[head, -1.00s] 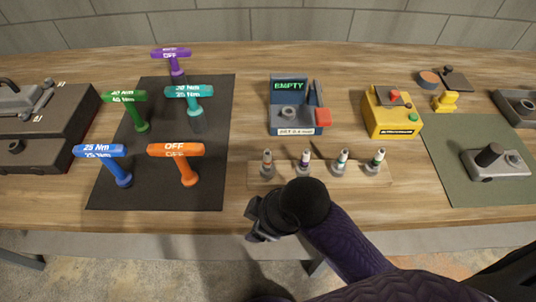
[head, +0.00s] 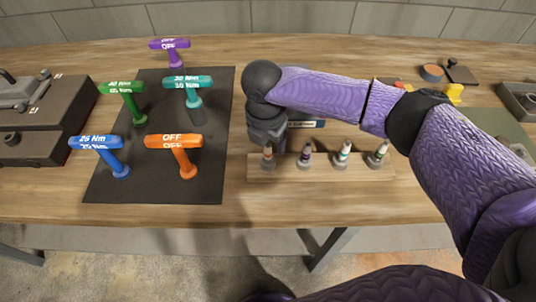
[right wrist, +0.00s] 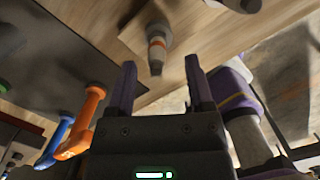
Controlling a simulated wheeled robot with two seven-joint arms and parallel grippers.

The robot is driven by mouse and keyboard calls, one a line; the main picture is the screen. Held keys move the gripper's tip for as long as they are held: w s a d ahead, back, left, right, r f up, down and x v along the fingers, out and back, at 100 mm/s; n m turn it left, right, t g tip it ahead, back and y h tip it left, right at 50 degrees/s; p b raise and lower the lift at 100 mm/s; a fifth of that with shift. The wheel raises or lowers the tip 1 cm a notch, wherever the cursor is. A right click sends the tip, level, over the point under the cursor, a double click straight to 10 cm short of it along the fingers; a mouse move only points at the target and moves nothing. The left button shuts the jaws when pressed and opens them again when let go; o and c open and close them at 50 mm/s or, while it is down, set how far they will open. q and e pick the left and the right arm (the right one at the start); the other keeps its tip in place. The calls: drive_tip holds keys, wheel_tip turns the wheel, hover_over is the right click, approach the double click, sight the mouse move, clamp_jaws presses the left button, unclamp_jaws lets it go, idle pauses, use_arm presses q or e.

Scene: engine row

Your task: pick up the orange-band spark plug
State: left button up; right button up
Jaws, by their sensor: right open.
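The orange-band spark plug (head: 267,157) stands at the left end of a light wooden rack (head: 325,171). In the right wrist view the plug (right wrist: 157,44) is grey and white with an orange band. My right gripper (head: 268,139) is over the left end of the rack, close to this plug. In the wrist view its open fingers (right wrist: 160,66) are spread to either side of the plug's line, with the plug just beyond the tips and nothing held. My left gripper is not in view.
Other plugs stand to the right in the rack: one purple-banded (head: 305,155), one teal (head: 343,153), one green (head: 378,154). An orange torque wrench (head: 174,142) and several others stand on a dark mat (head: 210,190) at left. My arm hides much of the gap tester and yellow box.

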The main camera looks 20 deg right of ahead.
sight(269, 148)
drive_tip(key=f, duration=0.3)
drive_tip(key=shift+w+f+b, duration=0.25)
drive_tip(key=shift+b, duration=0.05)
drive_tip(key=shift+r, duration=0.1)
clamp_jaws()
